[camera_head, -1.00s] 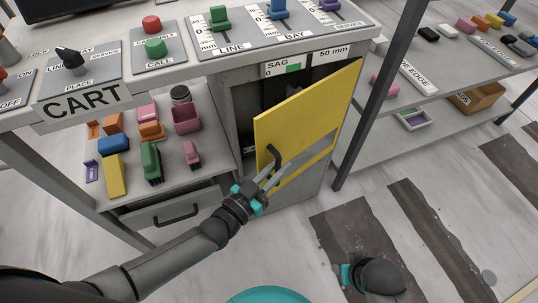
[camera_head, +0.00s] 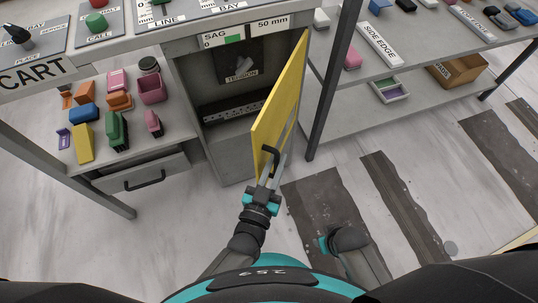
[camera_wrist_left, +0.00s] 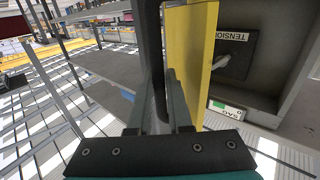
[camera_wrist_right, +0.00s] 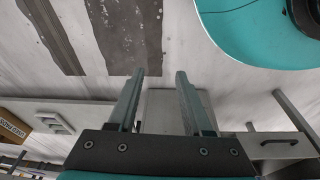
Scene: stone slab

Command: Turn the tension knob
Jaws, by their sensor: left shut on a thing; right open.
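The tension knob (camera_head: 243,67) is a grey lever-like knob on a dark plate marked TENSION, on the back wall inside the open cabinet. It also shows in the left wrist view (camera_wrist_left: 222,63). The yellow door (camera_head: 281,107) stands swung open to the right of the opening. My left gripper (camera_head: 269,168) is shut on the dark door handle (camera_head: 269,157), on the door's outer face. The handle also shows close up in the left wrist view (camera_wrist_left: 152,60). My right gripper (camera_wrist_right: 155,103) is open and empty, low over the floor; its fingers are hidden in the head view.
A shelf of small coloured blocks (camera_head: 115,105) and a drawer (camera_head: 140,177) are left of the cabinet. A dark post (camera_head: 332,85) and side shelves (camera_head: 410,115) stand to the right. A perforated ledge (camera_head: 234,108) lies below the knob. The floor in front is clear.

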